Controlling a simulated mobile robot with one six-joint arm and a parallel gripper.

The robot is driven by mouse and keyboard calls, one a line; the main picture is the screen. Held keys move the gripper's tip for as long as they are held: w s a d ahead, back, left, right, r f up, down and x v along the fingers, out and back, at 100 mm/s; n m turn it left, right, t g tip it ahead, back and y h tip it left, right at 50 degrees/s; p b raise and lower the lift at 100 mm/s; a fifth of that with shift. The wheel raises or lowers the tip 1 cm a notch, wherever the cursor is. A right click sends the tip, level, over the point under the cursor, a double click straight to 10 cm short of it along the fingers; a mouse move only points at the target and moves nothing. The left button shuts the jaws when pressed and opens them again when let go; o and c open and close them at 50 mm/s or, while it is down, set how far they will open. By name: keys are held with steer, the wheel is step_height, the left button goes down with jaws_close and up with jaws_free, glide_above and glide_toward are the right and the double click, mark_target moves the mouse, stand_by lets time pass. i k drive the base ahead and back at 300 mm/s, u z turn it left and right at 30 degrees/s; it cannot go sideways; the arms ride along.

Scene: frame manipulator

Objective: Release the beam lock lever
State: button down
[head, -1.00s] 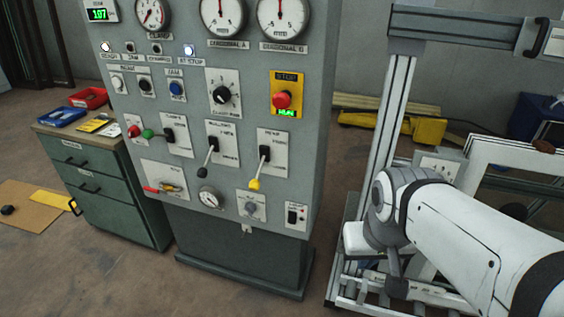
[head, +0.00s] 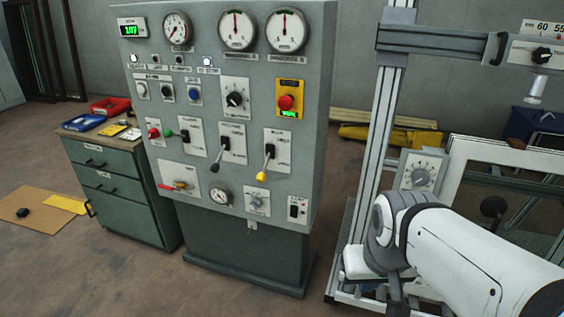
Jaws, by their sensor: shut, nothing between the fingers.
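A black curved handle (head: 497,48) stands at the left end of the white plate on the horizontal beam (head: 437,38), at the upper right of the head view. It may be the beam lock lever, but no label confirms it. A black knob (head: 542,55) sits to its right on the same plate, below a scale. My white arm (head: 480,250) fills the lower right, below and apart from the beam. Its wrist bends down near the frame's foot. My gripper's fingers cannot be seen.
A grey control cabinet (head: 233,190) with gauges, levers and a red stop button (head: 285,102) stands left of the frame's upright post (head: 384,130). A dial box (head: 421,172) is behind my arm. A green drawer unit (head: 122,185) stands far left. Floor before the cabinet is clear.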

mark_target(261, 177)
steer(key=u, duration=0.1)
steer(key=i, duration=0.95)
